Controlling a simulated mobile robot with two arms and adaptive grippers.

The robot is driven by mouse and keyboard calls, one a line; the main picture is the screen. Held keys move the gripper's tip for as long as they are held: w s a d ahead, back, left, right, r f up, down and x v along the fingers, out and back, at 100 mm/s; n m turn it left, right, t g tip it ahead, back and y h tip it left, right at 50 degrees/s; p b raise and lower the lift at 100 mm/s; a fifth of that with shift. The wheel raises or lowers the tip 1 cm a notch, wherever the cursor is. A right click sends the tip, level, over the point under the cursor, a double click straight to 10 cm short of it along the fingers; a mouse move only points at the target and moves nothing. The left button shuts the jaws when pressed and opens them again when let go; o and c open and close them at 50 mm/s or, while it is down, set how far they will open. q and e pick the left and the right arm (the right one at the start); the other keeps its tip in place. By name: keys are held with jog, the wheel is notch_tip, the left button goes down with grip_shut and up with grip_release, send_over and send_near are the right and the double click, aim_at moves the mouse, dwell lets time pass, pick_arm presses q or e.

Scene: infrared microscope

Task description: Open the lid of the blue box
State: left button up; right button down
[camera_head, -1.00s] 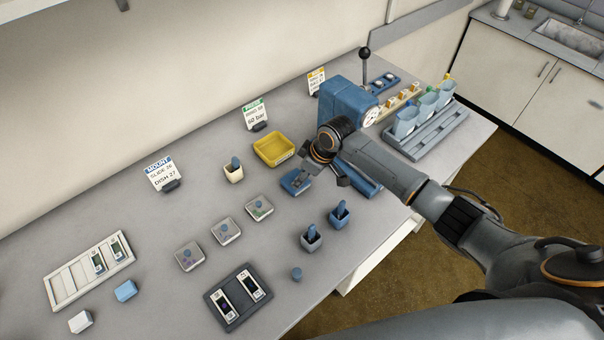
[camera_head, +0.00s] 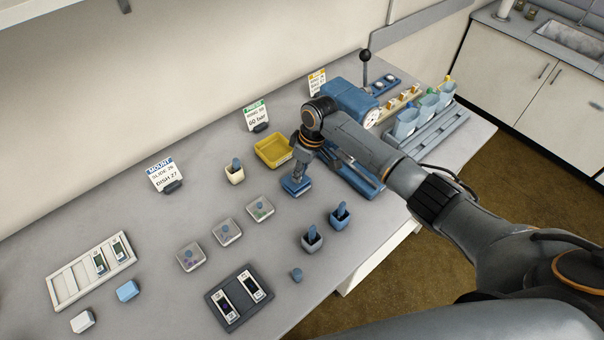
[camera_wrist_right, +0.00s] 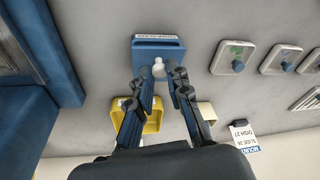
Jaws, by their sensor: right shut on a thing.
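The small blue box (camera_head: 296,188) stands on the bench, in front of the yellow tray. In the right wrist view, the blue box (camera_wrist_right: 145,55) shows at the top centre with a white label on its edge and a pale round knob (camera_wrist_right: 158,67). My right gripper (camera_head: 297,177) points down over the box. In the wrist view the fingertips of the right gripper (camera_wrist_right: 160,78) are on either side of the knob, shut on it. The gripper partly hides the box in the head view, and I cannot tell whether its lid is raised. My left gripper is not in view.
A yellow tray (camera_head: 269,149) is close behind the box. A blue press-like device (camera_head: 345,100) stands to the right, under my arm. Several clear dishes with blue knobs (camera_head: 228,232) lie to the left.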

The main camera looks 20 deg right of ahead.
jog(key=shift+w+a+r+g+b, duration=0.1)
jog(key=shift+w+a+g+b, duration=0.1)
jog(key=shift+w+g+b, duration=0.2)
jog(key=g+b, duration=0.1)
jog(key=b, duration=0.1)
jog(key=w+h+b, duration=0.1)
jog(key=b, duration=0.1)
jog(key=g+b, duration=0.1)
jog(key=b, duration=0.1)
jog(key=shift+w+a+r+g, duration=0.15)
jog(key=shift+a+r+g, duration=0.1)
jog(key=shift+g, duration=0.05)
jog(key=shift+w+a+r+g+h+b, duration=0.15)
jog(key=shift+r+g+h+b, duration=0.2)
jog(key=shift+b, duration=0.65)
jog(key=c, duration=1.3)
grip_release()
jog(key=shift+o, duration=0.2)
